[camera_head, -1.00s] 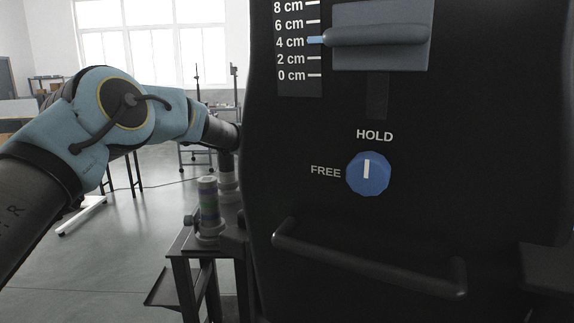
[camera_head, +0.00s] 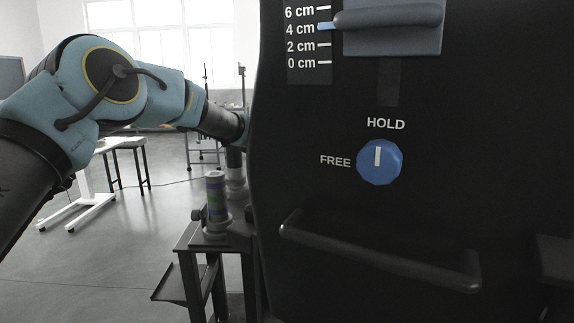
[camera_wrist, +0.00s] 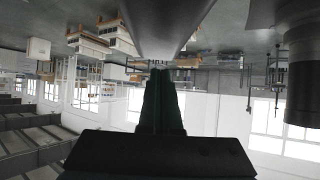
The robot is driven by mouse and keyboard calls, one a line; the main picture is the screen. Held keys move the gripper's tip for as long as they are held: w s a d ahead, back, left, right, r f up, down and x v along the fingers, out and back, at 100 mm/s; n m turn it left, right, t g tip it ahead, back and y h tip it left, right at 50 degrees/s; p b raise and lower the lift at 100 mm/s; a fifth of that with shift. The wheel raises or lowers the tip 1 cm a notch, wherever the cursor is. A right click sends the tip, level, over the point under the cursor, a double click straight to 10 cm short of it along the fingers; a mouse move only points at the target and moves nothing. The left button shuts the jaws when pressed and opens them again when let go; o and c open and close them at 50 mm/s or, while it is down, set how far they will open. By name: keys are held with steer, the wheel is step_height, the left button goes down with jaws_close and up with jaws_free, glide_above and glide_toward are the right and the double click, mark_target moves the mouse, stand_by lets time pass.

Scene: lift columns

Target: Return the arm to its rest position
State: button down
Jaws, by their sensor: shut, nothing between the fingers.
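My arm (camera_head: 110,76), pale blue and dark grey, reaches in from the left in the head view. Its far end passes behind the left edge of the black column panel (camera_head: 330,200), so my gripper is hidden there. In the wrist view my gripper (camera_wrist: 162,76) shows as dark fingers held together, with nothing between them. The panel's blue knob (camera_head: 379,162) has its white mark upright, toward HOLD. The grey lever (camera_head: 390,18) has its blue pointer at about 4 cm.
A black bar handle (camera_head: 380,255) sticks out low on the panel. A dark stand (camera_head: 215,240) with a banded cylinder (camera_head: 216,197) is left of the panel. A white-legged table (camera_head: 90,195) stands behind my arm. Open grey floor (camera_head: 100,270) lies at lower left.

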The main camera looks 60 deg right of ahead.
steer(key=b+v, duration=0.2)
steer(key=v, duration=0.5)
steer(key=shift+a+r, duration=0.25)
steer(key=shift+a, duration=0.05)
steer(key=shift+a, duration=0.1)
